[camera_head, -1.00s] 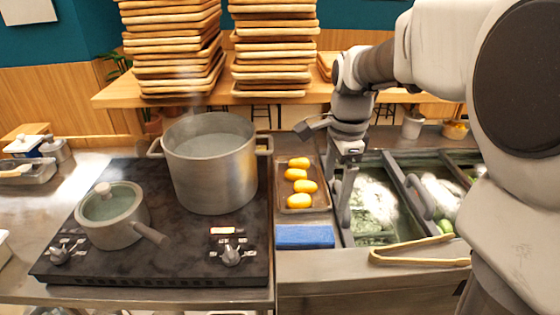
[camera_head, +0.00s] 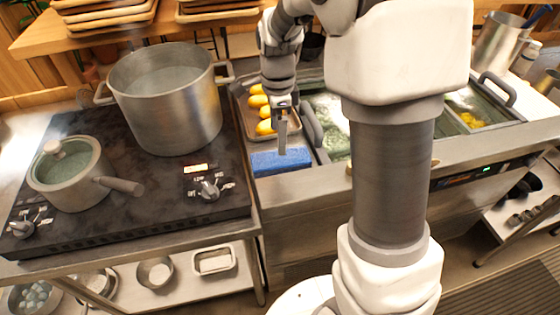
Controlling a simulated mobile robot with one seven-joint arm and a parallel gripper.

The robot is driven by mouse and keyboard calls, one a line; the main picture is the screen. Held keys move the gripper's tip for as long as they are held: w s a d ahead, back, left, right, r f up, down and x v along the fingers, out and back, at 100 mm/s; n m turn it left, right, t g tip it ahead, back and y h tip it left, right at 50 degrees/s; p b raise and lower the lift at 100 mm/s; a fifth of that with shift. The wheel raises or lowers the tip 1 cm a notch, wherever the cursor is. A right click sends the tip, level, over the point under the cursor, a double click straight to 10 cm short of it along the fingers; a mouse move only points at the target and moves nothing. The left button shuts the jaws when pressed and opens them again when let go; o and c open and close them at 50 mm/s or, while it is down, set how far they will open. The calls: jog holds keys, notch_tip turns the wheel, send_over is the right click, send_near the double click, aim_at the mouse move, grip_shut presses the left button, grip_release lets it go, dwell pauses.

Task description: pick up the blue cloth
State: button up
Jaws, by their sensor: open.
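The blue cloth (camera_head: 268,164) is a flat, folded rectangle. It lies on the steel counter just right of the stove, in front of the tray of yellow items. My gripper (camera_head: 283,148) points down over the right half of the cloth. One finger is clearly visible and overlaps the cloth's back edge in the picture. The other finger is not clearly seen. The jaws are open and hold nothing. I cannot tell whether the fingertips touch the cloth.
A tray (camera_head: 243,118) of yellow items lies behind the cloth. The black stove (camera_head: 150,185) to the left bears a large pot (camera_head: 168,110) and a small lidded pan (camera_head: 72,180). Sunken food bins (camera_head: 322,155) are to the right. The counter's front edge is close to the cloth.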

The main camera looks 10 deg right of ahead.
notch_tip(320, 180, down, 3)
jog(key=shift+r, duration=0.1)
jog(key=f, duration=0.5)
jog(key=shift+w+d+f+b, duration=0.1)
jog(key=shift+d+f+b, duration=0.05)
jog(key=shift+d+b, duration=0.2)
jog(key=c, duration=1)
notch_tip(320, 180, up, 10)
jog(key=shift+r+p, duration=0.1)
jog(key=shift+p, duration=0.45)
jog(key=o, duration=0.8)
jog(key=c, duration=0.6)
jog(key=shift+c, duration=0.2)
